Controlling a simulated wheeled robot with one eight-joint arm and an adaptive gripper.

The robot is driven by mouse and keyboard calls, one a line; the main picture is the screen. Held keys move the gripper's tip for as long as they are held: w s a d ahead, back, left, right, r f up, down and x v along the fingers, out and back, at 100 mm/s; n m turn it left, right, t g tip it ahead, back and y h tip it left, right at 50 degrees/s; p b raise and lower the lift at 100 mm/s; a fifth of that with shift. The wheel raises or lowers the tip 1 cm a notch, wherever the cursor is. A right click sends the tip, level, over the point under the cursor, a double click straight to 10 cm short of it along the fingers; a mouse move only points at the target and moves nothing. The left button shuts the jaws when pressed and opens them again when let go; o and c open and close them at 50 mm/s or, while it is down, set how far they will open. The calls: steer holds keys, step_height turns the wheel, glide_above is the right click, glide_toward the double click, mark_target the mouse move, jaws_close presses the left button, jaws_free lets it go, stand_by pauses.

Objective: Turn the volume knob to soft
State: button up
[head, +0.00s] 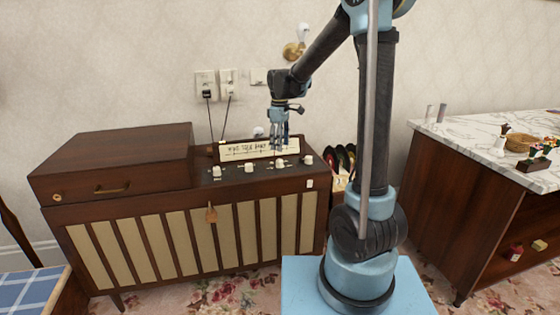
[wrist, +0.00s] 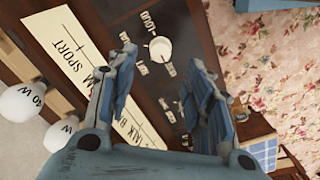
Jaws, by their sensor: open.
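A white round knob (wrist: 160,49) with "LOUD" printed beside it shows in the wrist view on a dark panel. It lies between my open fingertips in the picture, and I see no contact. Its pointer setting is too small to read. In the head view, several white knobs stand in a row on the wooden console (head: 265,205); I cannot tell for sure which is the volume knob. My gripper (head: 279,143) is open and points down above the row, near the third knob from the left (head: 281,163). My gripper (wrist: 160,56) is empty in the wrist view.
A cream dial strip (head: 258,149) stands behind the knobs. Two white bulbs (wrist: 32,101) show at the left of the wrist view. The console's closed lid (head: 115,160) rises to the left. A marble-topped cabinet (head: 480,135) is at the right. Flowered carpet covers the floor.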

mark_target(280, 160)
step_height(280, 160, down, 8)
steer(key=shift+r, duration=0.1)
stand_by(0.4)
steer(key=c, duration=1.1)
